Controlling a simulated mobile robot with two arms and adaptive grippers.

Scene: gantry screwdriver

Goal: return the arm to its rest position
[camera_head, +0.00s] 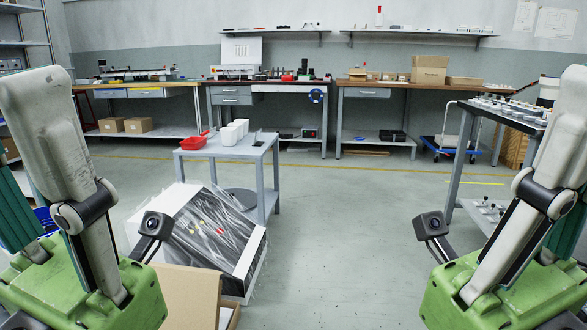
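My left arm (52,135) rises at the left edge, its pale links folded above a green section low in the picture. My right arm (556,135) stands in a nearly mirrored pose at the right edge. A small dark camera sits on the inner side of each arm, the left one (153,224) and the right one (432,225). The fingers of both grippers are out of the picture, so I cannot see whether they hold anything.
A plastic-covered white box (210,232) and an open cardboard box (185,292) lie beside my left arm. A grey table (227,150) carries a red bin (193,142) and white containers. A rack (468,150) stands near my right arm. The middle floor is clear.

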